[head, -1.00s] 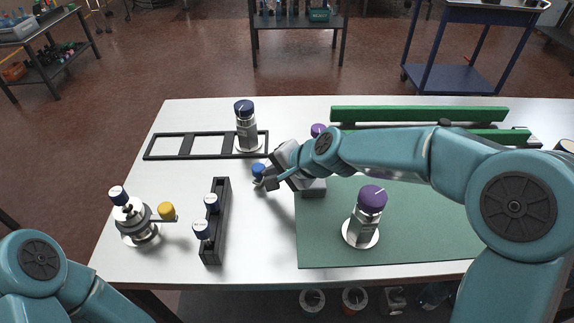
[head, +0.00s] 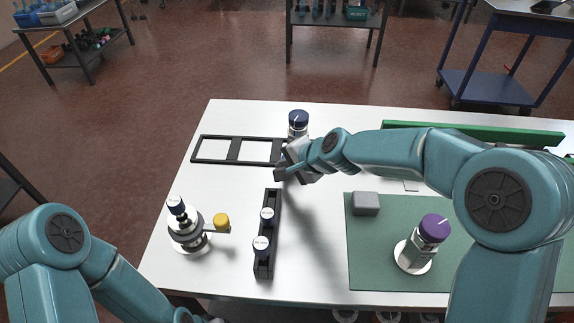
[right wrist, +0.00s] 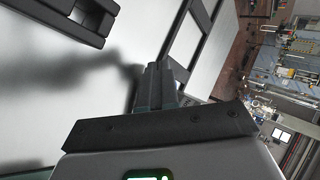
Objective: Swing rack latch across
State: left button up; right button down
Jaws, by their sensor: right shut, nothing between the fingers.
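A low black frame (head: 236,138) with open windows lies flat at the back left of the white table. A blue-capped bottle (head: 298,120) stands at its right end. I cannot make out which part is the latch. My right gripper (head: 281,172) is shut and empty, just in front of the frame's right end. In the right wrist view its fingers (right wrist: 160,88) are together, below the frame's dark bars (right wrist: 182,28). My left gripper is out of view.
A metal device (head: 188,233) with a yellow knob (head: 221,221) stands at the left. A green mat (head: 375,265) carries a grey block (head: 366,203) and a purple-capped bottle (head: 430,240). A green rail (head: 470,132) lies behind my right arm. Table between rack and mat is clear.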

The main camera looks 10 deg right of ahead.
jog(key=shift+w+a+r+p, duration=0.15)
jog(key=shift+w+p, duration=0.3)
jog(key=shift+w, duration=0.45)
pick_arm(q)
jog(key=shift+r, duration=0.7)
pick_arm(e)
jog(key=shift+w, duration=0.2)
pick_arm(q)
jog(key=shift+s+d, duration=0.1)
